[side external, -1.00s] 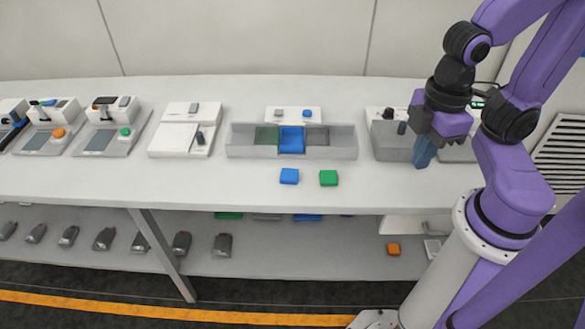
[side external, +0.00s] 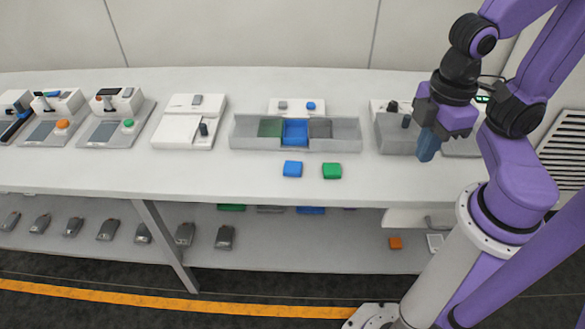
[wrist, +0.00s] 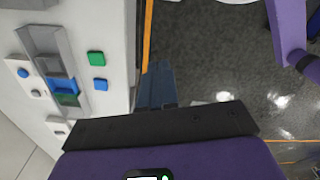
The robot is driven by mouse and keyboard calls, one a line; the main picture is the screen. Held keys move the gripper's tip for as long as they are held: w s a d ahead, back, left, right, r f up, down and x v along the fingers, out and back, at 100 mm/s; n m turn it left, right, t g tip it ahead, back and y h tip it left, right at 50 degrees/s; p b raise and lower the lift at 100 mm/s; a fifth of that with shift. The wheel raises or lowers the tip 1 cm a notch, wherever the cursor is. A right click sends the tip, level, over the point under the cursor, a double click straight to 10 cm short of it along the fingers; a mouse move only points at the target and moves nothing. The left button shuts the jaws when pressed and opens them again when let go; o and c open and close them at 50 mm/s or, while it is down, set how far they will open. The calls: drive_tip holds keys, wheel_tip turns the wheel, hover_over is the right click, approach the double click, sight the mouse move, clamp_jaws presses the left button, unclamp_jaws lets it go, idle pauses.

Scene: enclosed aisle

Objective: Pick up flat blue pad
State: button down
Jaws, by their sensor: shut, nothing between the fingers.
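In the wrist view, the blue pad (wrist: 100,85) and the green pad (wrist: 96,58) are left of my fingers. My gripper (side external: 428,150) is well to the right of the blue pad, above the bench near its front edge. Its blue-grey fingers point down, are closed together and hold nothing. In the wrist view, my gripper (wrist: 158,72) shows against the dark floor.
The grey tray (side external: 247,142) has green, blue and grey compartments behind the pads. A grey bin (side external: 400,145) is behind my gripper. White devices (side external: 183,134) stand at left. The bench front between pads and gripper is clear. An orange block (side external: 395,243) is on the lower shelf.

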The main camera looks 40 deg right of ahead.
drive_tip(key=shift+c, duration=1.8)
unclamp_jaws()
drive_tip(key=m, duration=2.3)
hover_over(292, 168)
wheel_tip(292, 168, down, 7)
drive_tip(key=f, duration=1.1)
drive_tip(key=shift+s+a+f, duration=0.15)
drive_tip(key=shift+s+f, duration=0.05)
drive_tip(key=shift+f, duration=0.1)
drive_tip(key=shift+w+f, duration=0.2)
drive_tip(key=shift+f, duration=2.45)
